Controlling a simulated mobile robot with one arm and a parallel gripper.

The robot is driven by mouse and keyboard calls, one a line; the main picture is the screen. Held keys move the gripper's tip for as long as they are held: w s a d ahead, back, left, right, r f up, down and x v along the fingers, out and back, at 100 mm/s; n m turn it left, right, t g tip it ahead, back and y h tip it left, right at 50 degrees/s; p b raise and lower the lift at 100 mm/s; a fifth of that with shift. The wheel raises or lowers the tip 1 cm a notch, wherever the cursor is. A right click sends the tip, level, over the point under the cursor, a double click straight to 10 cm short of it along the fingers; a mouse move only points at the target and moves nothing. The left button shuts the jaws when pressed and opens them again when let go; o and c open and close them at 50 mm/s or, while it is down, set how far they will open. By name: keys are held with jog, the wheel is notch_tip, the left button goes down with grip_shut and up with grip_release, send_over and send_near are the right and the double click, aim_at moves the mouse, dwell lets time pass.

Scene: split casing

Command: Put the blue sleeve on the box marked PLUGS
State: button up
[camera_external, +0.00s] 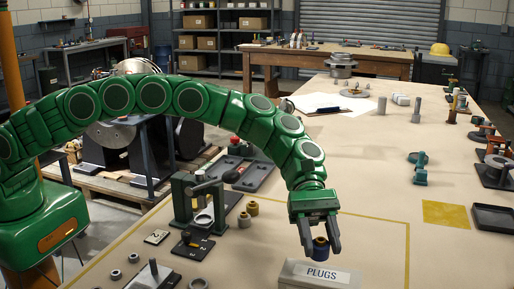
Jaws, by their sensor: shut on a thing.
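My gripper (320,243) points down near the front of the table, with its fingers shut on the blue sleeve (321,250).
Brass-coloured sleeves (251,208) and grey rings (133,257) lie nearby. A yellow mat (446,214) and a black tray (493,218) lie at right. The table right of the box is clear.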

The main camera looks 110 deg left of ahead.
aim_at(324, 258)
jog(key=shift+w+f, duration=0.5)
jog(key=shift+f, duration=1.55)
jog(key=shift+f, duration=0.1)
jog(key=o, duration=1.2)
jog(key=v, duration=1.2)
jog(key=shift+s, duration=0.1)
